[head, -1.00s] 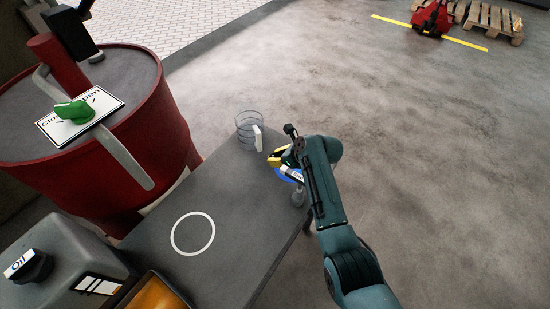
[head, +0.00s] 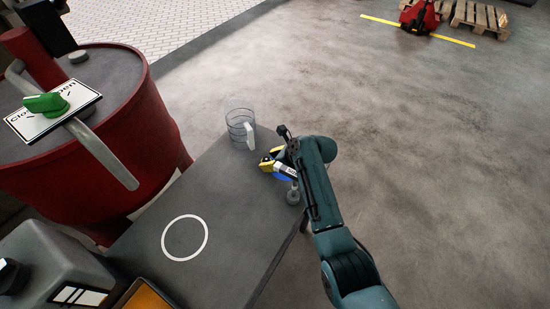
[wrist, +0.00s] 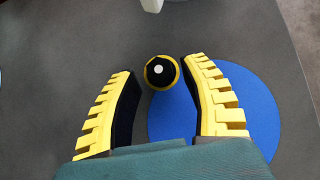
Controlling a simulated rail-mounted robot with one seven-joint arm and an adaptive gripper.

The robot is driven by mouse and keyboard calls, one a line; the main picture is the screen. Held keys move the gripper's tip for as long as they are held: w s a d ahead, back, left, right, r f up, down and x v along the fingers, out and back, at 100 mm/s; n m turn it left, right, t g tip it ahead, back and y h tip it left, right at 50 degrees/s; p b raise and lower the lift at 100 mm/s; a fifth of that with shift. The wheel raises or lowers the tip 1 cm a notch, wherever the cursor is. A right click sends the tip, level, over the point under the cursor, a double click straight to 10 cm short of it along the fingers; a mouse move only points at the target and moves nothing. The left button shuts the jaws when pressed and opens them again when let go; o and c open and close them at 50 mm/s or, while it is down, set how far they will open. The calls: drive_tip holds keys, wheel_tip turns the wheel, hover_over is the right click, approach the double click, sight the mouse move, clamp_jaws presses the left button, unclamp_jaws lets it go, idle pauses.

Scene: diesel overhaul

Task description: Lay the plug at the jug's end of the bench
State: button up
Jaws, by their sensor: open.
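The plug (wrist: 160,72), a round black piece with a yellow rim and a pale centre, shows from above in the wrist view. It lies between the tips of my open gripper (wrist: 156,68), nearer the right finger. It overlaps the upper left edge of a blue disc (wrist: 240,110) on the bench. In the head view my gripper (head: 270,162) is low over the bench's far right corner, and I cannot make out the plug there. The clear jug (head: 238,122) with a white handle stands just beyond and left of the gripper. Its pale handle bottom (wrist: 152,5) peeks into the wrist view's top edge.
The grey bench (head: 225,215) has a white ring (head: 185,237) and clear room in its middle. A small grey piece (head: 293,194) is beside my arm at the right edge. A red drum (head: 150,130) stands left, with a grey canister (head: 50,265) in front.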

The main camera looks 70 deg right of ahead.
drive_tip(key=v, duration=1.1)
drive_tip(key=shift+s+r, duration=0.2)
drive_tip(key=shift+s, duration=0.05)
